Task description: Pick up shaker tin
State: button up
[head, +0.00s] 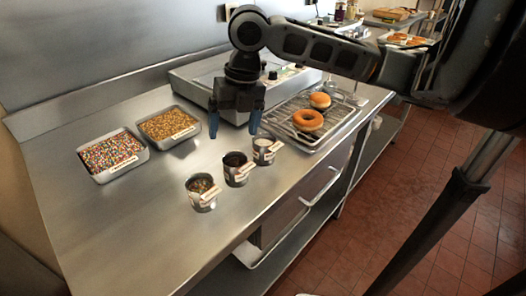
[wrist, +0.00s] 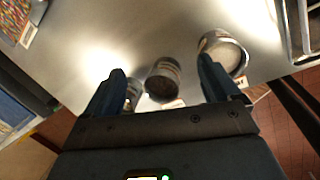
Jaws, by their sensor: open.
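Three small metal tins with tags stand in a row near the counter's front edge; I cannot tell which one the task means. The front tin (head: 201,194) has brownish contents, the middle tin (head: 236,170) dark contents and the back tin (head: 265,152) white contents. My gripper (head: 234,130) is open and empty, pointing down above the counter behind the tins. In the wrist view, the middle tin (wrist: 163,78) appears between the fingers (wrist: 160,75). The white-filled tin (wrist: 224,50) is by the right finger, and the front tin (wrist: 133,94) is partly hidden by the left finger.
Trays of colored sprinkles (head: 111,155) and chopped topping (head: 168,127) stand at left. A wire rack (head: 325,116) with two donuts (head: 308,120) is at right. A grey appliance (head: 196,80) is behind. The counter's front left (head: 120,225) is clear.

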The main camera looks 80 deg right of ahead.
jog(key=g, duration=0.2)
send_over(265, 150)
jog(key=d, duration=0.3)
jog(key=shift+w+a+f+p, duration=0.1)
jog(key=shift+f+p, duration=0.1)
jog(key=shift+f, duration=1.2)
jog(key=shift+a+f+p, duration=0.15)
jog(key=shift+f+p, duration=0.05)
jog(key=shift+f, duration=1.25)
jog(key=shift+w+a+f+p, duration=0.1)
jog(key=shift+f+p, duration=0.1)
jog(key=shift+f, duration=1.2)
jog(key=shift+c, duration=0.4)
jog(key=c, duration=1.1)
jog(key=shift+r, duration=0.1)
